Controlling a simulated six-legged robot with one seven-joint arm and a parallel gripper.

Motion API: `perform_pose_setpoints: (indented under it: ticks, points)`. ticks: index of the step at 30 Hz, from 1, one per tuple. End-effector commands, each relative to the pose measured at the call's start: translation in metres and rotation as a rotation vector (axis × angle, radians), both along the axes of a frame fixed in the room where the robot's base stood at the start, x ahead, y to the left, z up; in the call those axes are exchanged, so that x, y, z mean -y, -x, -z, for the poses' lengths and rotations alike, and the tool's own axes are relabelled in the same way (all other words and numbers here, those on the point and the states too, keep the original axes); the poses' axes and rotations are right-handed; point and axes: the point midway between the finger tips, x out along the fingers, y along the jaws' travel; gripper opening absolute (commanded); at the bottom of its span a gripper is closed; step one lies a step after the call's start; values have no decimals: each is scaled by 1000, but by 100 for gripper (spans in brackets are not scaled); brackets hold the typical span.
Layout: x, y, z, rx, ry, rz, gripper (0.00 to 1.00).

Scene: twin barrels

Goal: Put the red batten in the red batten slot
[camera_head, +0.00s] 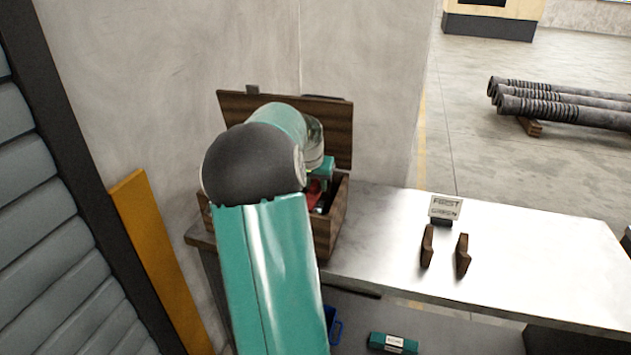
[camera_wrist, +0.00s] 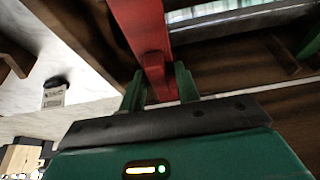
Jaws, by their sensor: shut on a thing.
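The red batten (camera_wrist: 140,30) is between the two green fingers of my gripper (camera_wrist: 160,88) in the wrist view, and the gripper is shut on it. The head view shows a small part of the red batten (camera_head: 314,190) inside the open brown wooden box (camera_head: 338,215), with my arm in front. The box's lid (camera_head: 335,130) stands raised at the back. In the wrist view, dark wood (camera_wrist: 225,65) lies around the batten. I cannot pick out the red batten slot, and my arm hides much of the box.
A metal-topped bench (camera_head: 540,255) extends right of the box, mostly clear. It bears two upright brown wooden pieces (camera_head: 427,247) and a small sign (camera_head: 445,208). Below are a blue bin (camera_head: 333,325) and a green labelled item (camera_head: 392,342). A yellow post (camera_head: 155,255) stands left.

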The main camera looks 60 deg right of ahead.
Motion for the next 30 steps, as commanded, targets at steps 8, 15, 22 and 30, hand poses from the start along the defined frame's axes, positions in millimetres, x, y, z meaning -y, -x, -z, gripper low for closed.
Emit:
perform_pose_setpoints:
  ticks: [8,15,22,30]
  points:
    - [0,0,6,0,0,0,9]
    - [0,0,11,0,0,0,9]
    - [0,0,17,1,1,1,9]
    - [0,0,23,0,-1,1,9]
